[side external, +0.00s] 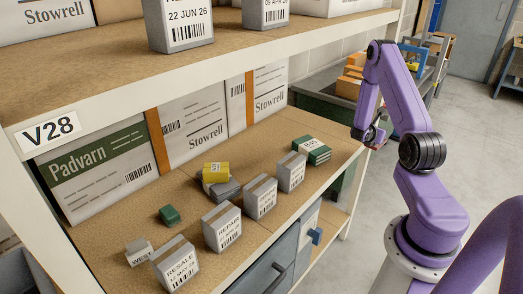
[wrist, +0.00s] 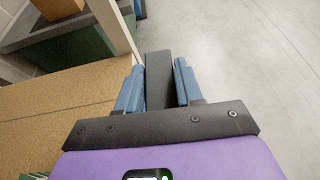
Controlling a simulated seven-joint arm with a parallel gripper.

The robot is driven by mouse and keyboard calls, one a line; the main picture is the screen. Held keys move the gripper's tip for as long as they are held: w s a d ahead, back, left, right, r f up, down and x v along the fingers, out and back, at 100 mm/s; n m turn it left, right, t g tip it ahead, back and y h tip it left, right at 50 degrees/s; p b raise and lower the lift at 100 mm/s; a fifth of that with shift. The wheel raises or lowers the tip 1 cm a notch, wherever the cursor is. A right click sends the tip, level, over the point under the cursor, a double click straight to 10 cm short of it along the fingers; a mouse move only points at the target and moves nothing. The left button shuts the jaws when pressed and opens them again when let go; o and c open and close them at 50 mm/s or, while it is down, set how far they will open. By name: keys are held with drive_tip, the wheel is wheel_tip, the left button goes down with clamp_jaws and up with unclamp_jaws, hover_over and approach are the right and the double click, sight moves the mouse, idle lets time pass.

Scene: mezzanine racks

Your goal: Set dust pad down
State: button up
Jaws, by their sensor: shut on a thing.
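In the wrist view, my gripper (wrist: 158,82) has its blue fingers shut on a dark grey slab, the dust pad (wrist: 158,75). The pad stands on edge between the fingers and juts past their tips. In the side view, my gripper (side external: 371,134) is at the far right end of the shelf (side external: 335,140), close to its front corner. The pad is hard to make out there. In the wrist view, bare shelf board (wrist: 60,100) lies to the left of the fingers and floor to the right.
On the shelf are a green stack (side external: 312,150), grey labelled blocks (side external: 222,228), a yellow item (side external: 216,173) on grey pads, and a green block (side external: 169,215). Large cartons (side external: 100,170) stand behind. An upper shelf (side external: 200,65) overhangs. A rack post (wrist: 115,28) is near the pad.

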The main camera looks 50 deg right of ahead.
drive_tip(key=w+a+n+t+y, duration=0.1)
drive_tip(key=w+a+n+t, duration=0.2)
drive_tip(key=w+a, duration=0.75)
drive_tip(key=w+a+n+t+y, duration=0.25)
drive_tip(key=w+a+t, duration=0.2)
drive_tip(key=w, duration=1.15)
drive_tip(key=w+a+n+t+y, duration=0.1)
drive_tip(key=w+a+n+t, duration=0.25)
drive_tip(key=w+a, duration=0.7)
drive_tip(key=shift+n+g+h, duration=0.25)
drive_tip(key=shift+n+g, duration=0.05)
drive_tip(key=shift+w+d+f, duration=0.35)
drive_tip(key=shift+d+f, duration=0.15)
drive_tip(key=shift+f, duration=0.8)
drive_tip(key=shift+w+d+f, duration=0.4)
drive_tip(key=shift+d+f, duration=0.1)
drive_tip(key=shift+f, duration=0.75)
drive_tip(key=shift+w+d+f, duration=0.35)
drive_tip(key=shift+d+f, duration=0.15)
drive_tip(key=shift+f, duration=0.8)
drive_tip(key=shift+f, duration=0.1)
drive_tip(key=o, duration=1)
drive_tip(key=shift+o, duration=0.2)
